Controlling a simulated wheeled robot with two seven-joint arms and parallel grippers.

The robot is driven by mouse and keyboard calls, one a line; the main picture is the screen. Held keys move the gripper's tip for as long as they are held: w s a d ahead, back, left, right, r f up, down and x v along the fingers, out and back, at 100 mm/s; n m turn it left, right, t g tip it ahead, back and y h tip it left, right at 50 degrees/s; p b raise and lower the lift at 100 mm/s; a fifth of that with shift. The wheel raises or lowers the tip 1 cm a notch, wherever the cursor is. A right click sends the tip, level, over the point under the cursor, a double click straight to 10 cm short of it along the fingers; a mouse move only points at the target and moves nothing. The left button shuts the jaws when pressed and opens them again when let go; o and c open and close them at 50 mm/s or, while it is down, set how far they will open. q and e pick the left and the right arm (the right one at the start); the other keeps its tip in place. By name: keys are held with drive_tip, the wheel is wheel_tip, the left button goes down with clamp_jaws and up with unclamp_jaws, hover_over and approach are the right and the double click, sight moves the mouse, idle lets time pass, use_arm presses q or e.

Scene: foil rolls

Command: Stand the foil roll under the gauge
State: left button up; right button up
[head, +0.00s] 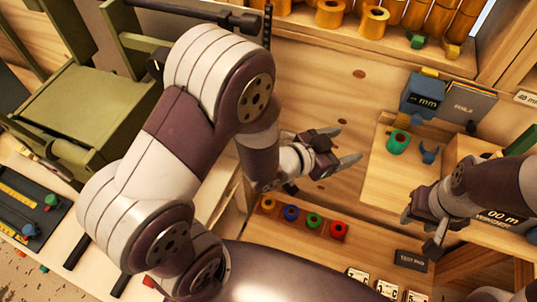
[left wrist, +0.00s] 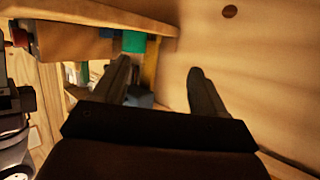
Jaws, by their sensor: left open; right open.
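Several gold foil rolls (head: 373,22) sit on the wooden shelf at the top of the head view; some stand and some lean in a rack. The blue gauge (head: 424,97), marked "mm", is at the right above a pale wooden board (head: 378,180). A green ring-shaped piece (head: 398,143) and a blue forked piece (head: 430,153) are below it on the board. My left gripper (head: 347,146) is open and empty, left of the board; its spread fingers show in the left wrist view (left wrist: 163,85). My right gripper (head: 420,236) is open at the board's lower right, apparently empty.
A small wooden rack (head: 303,219) holds yellow, blue, green and red rings below my left gripper. An olive machine (head: 85,105) stands at the left. A dark tray (head: 28,205) lies lower left. A wooden box (head: 470,150) is near my right arm. The panel behind my left gripper is bare.

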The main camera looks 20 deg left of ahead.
use_arm(q)
drive_tip(key=s+a+f+n+g+y, duration=0.2)
drive_tip(key=a+n+g+y, duration=0.45)
drive_tip(key=a, duration=0.75)
drive_tip(key=s+a+r+n+g+y, duration=0.1)
drive_tip(key=s+a+g+y, duration=0.1)
drive_tip(key=s, duration=0.6)
drive_tip(key=shift+s+a+g, duration=0.35)
drive_tip(key=shift+a+g, duration=0.25)
drive_tip(key=shift+g, duration=0.05)
